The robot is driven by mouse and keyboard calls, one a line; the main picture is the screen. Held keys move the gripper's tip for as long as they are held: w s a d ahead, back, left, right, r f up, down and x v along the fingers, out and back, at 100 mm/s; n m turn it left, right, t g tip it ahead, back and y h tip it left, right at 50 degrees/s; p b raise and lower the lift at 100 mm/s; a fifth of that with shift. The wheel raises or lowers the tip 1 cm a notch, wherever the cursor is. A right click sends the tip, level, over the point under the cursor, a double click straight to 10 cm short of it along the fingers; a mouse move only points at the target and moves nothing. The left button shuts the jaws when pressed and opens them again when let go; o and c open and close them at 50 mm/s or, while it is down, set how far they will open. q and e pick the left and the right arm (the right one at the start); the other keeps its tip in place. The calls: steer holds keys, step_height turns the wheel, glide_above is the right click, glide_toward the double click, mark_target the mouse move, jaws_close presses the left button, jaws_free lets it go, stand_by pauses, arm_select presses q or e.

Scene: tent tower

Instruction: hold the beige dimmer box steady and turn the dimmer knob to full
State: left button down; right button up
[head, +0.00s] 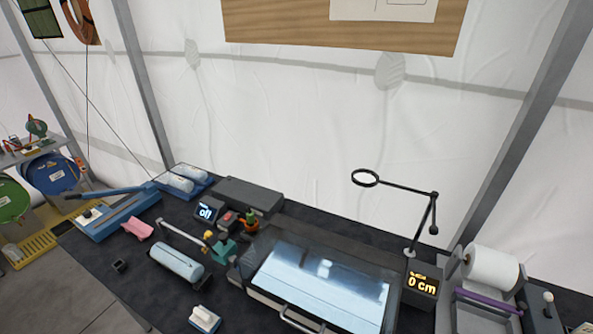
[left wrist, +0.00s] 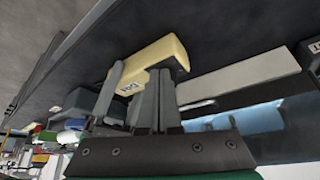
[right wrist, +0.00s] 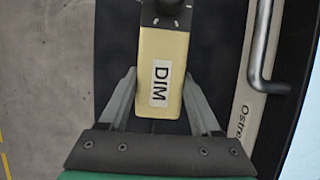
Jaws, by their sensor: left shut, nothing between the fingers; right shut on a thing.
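The beige dimmer box (right wrist: 163,55), labelled DIM, stands between my right gripper's two fingers (right wrist: 160,80) in the right wrist view. That gripper is shut on it. The dark dimmer knob (right wrist: 172,8), at the box's far end, is cut off by the top edge, so its full setting is not readable. The box also shows in the left wrist view (left wrist: 150,60), tilted in the picture. My left gripper (left wrist: 159,72) is shut and empty, its fingertips in front of the box in that view. I cannot tell whether they touch it. The knob is hidden there. Neither gripper shows in the head view.
A lit viewing table (head: 320,285) with a front handle stands on the dark bench; that handle (right wrist: 258,60) is right of the box. A small display reads "off" (head: 206,212) and another reads "0 cm" (head: 421,286). A magnifier arm (head: 400,187) rises behind.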

arm_select(q)
steer(key=shift+w, duration=0.1)
steer(key=shift+w+a, duration=0.1)
steer(key=shift+w, duration=0.05)
stand_by(0.4)
steer(key=shift+w+a, duration=0.15)
steer(key=shift+w, duration=0.1)
steer(key=shift+w+a, duration=0.1)
steer(key=shift+w, duration=0.1)
steer(key=shift+w+r, duration=0.1)
steer(key=shift+w, duration=0.1)
arm_select(e)
steer(key=shift+s+a, duration=0.1)
arm_select(q)
steer(key=shift+a, duration=0.15)
steer(key=shift+s+a, duration=0.15)
steer(key=shift+a, duration=0.1)
step_height(320, 180, up, 6)
steer(key=shift+f, duration=0.1)
stand_by(0.4)
